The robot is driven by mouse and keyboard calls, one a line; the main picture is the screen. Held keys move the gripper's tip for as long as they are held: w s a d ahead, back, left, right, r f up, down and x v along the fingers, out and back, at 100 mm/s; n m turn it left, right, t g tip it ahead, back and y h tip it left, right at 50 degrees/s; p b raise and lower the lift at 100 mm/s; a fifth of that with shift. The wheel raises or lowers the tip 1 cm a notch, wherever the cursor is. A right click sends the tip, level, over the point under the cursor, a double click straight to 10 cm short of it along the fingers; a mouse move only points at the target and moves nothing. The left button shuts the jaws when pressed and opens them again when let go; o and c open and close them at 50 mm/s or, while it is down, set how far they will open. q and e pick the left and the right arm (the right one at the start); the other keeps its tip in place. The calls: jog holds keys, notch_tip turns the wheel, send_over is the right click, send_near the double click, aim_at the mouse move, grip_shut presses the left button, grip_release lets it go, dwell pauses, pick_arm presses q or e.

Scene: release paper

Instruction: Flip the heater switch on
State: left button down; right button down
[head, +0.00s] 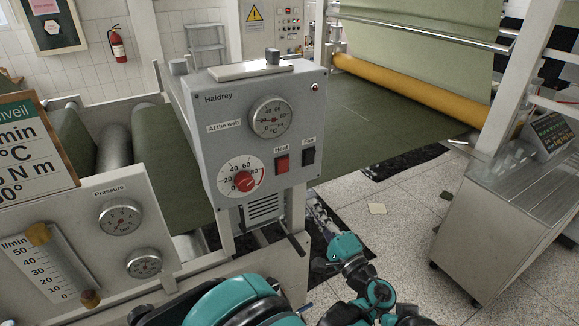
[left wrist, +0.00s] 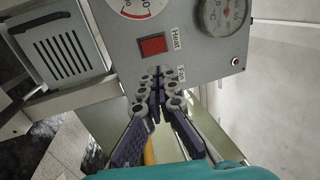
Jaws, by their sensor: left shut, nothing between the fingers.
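The heater box (head: 215,120) is a grey panel marked Haldrey. Its red Heat switch (head: 282,164) sits right of the red-knobbed dial (head: 243,181). The black Fan switch (head: 308,156) is beside it. My left gripper (head: 325,265) is below and right of the box in the head view. In the left wrist view, its shut, empty fingers (left wrist: 157,80) point towards the panel. There the red Heat switch (left wrist: 152,46) shows just beyond the fingertips, and the fingers hide the Fan switch. I cannot tell the switch's exact position. My right gripper is not seen.
A temperature gauge (head: 270,116) is above the switches. A pressure panel (head: 95,215) with a flow tube stands at left. A metal cabinet (head: 500,210) stands at right. Green web runs behind the box. Open floor (head: 400,230) lies right of the box.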

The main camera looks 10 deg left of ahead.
aim_at(284, 163)
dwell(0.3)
pick_arm(q)
jog(key=x, duration=1.4)
jog(key=shift+p, duration=0.35)
jog(key=shift+r, duration=0.1)
jog(key=shift+w+a+r+g+h+p, duration=0.15)
jog(key=shift+w+r+g+h+p, duration=0.2)
jog(key=shift+p, duration=0.25)
jog(key=shift+s+f, duration=0.15)
jog(key=shift+f, duration=0.05)
jog(key=shift+f, duration=0.1)
